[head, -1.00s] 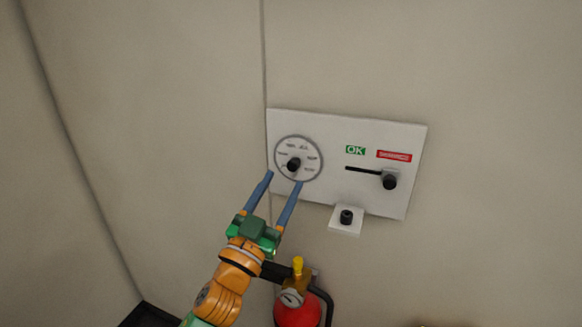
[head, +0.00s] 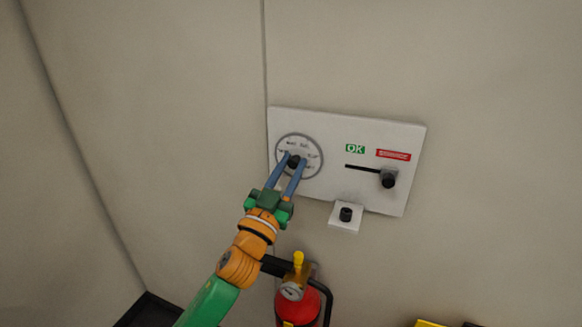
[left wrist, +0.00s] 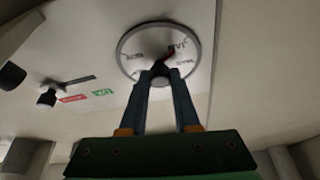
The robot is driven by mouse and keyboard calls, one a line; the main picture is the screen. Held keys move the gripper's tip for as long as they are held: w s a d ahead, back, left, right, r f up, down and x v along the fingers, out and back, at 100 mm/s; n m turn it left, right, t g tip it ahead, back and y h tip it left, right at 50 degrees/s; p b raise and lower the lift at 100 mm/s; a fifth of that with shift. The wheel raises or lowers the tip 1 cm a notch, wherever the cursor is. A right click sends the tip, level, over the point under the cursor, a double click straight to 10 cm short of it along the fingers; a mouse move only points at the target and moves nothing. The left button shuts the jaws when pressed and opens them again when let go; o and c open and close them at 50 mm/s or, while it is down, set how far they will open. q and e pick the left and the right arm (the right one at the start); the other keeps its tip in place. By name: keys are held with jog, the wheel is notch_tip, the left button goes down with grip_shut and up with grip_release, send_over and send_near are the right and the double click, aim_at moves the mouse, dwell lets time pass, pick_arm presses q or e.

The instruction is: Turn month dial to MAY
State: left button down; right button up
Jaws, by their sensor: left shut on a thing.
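The month dial (head: 316,143) is a round, grey-rimmed disc with small month labels and a dark centre knob, on the left of a white wall panel. The labels are too small to read surely. My left gripper (head: 293,160) reaches up from below, and its two blue fingers are shut on the knob. In the left wrist view the fingertips (left wrist: 161,72) meet at the knob in front of the dial (left wrist: 128,40), hiding part of its face. A dark red pointer mark (left wrist: 169,54) shows near the fingertips. My right gripper is not in view.
The white panel (head: 345,125) also carries a green OK label (head: 355,149), a red label (head: 393,155) and a black slider knob (head: 388,179). A small black button (head: 346,214) sits below. A red fire extinguisher (head: 298,303) stands beneath the panel, right of my left arm.

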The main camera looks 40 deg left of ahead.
pick_arm(q)
jog(key=m+h+p, duration=0.1)
jog(key=m, duration=0.2)
jog(key=m+h+p, duration=0.2)
jog(key=m, duration=0.1)
jog(key=shift+r, duration=0.2)
jog(key=m+p, duration=0.1)
jog(key=m, duration=0.1)
jog(key=m+g+h+p, duration=0.1)
jog(key=shift+a+r+m+h+p, duration=0.1)
jog(key=shift+m+h+p, duration=0.2)
jog(key=shift+m, duration=0.1)
jog(key=m+g+h+p, duration=0.1)
jog(key=m+p, duration=0.2)
jog(key=m, duration=0.1)
jog(key=m+g+h+p, duration=0.1)
jog(key=m+p, duration=0.3)
jog(key=shift+r+g, duration=0.15)
jog(key=shift+g, duration=0.25)
jog(key=shift+m+g+p, duration=0.5)
jog(key=shift+m+p, duration=0.45)
jog(key=shift+m, duration=0.25)
jog(key=shift+f+m+g+y+p, duration=0.3)
jog(key=shift+m+g, duration=0.1)
jog(key=shift+m, duration=0.7)
jog(key=c, duration=0.6)
grip_release()
jog(key=shift+c, duration=0.2)
